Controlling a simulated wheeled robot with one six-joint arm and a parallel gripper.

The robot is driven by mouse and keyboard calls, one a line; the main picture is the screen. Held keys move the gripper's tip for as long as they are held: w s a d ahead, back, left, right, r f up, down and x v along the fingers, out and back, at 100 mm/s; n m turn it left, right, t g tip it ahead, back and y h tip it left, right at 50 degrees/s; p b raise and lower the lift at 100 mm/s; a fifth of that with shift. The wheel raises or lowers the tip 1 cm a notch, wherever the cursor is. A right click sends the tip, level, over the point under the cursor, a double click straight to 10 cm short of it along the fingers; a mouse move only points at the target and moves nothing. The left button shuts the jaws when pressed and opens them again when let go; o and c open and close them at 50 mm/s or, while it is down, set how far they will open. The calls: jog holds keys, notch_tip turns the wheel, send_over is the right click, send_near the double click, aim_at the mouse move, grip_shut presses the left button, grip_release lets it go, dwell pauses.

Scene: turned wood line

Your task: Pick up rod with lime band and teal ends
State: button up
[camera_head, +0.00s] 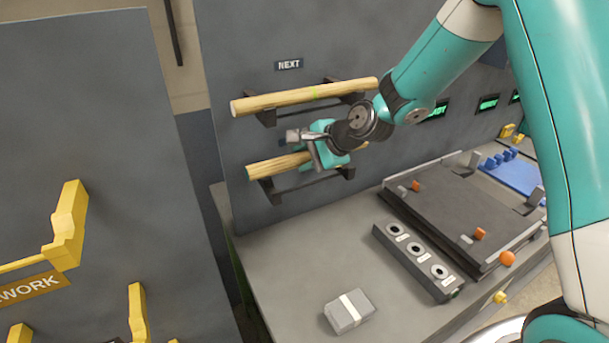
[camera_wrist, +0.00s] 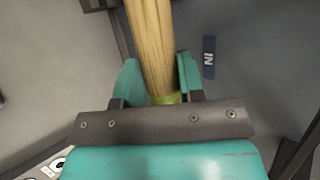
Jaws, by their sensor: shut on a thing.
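A pale wooden rod (camera_head: 268,168) lies across the lower pair of dark brackets (camera_head: 264,190) on the grey panel. My gripper (camera_head: 300,160) is shut on it near its middle. In the wrist view the rod (camera_wrist: 152,35) passes between the two teal fingers of my gripper (camera_wrist: 158,76), and a lime band (camera_wrist: 165,98) shows at the palm. A second rod (camera_head: 290,98) with a lime mark rests on the upper brackets.
Below is a grey bench (camera_head: 300,250) with a block of dark round sockets (camera_head: 418,262), a dark tray (camera_head: 450,210) and a small grey box (camera_head: 349,311). Yellow hooks (camera_head: 68,225) stick out from the left panel.

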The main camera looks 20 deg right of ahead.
jog(key=shift+s+d+r+b, duration=0.1)
jog(key=shift+s+r+b, duration=0.2)
jog(key=shift+r, duration=0.25)
jog(key=shift+s+r+b, duration=0.15)
jog(key=shift+r+b, duration=0.15)
jog(key=shift+r, duration=0.2)
jog(key=s+d+b, duration=0.2)
jog(key=s+b, duration=0.3)
jog(key=s, duration=0.4)
jog(key=s+d+b, duration=0.1)
jog(key=s+b, duration=0.4)
jog(key=s, duration=0.4)
jog(key=shift+d, duration=0.35)
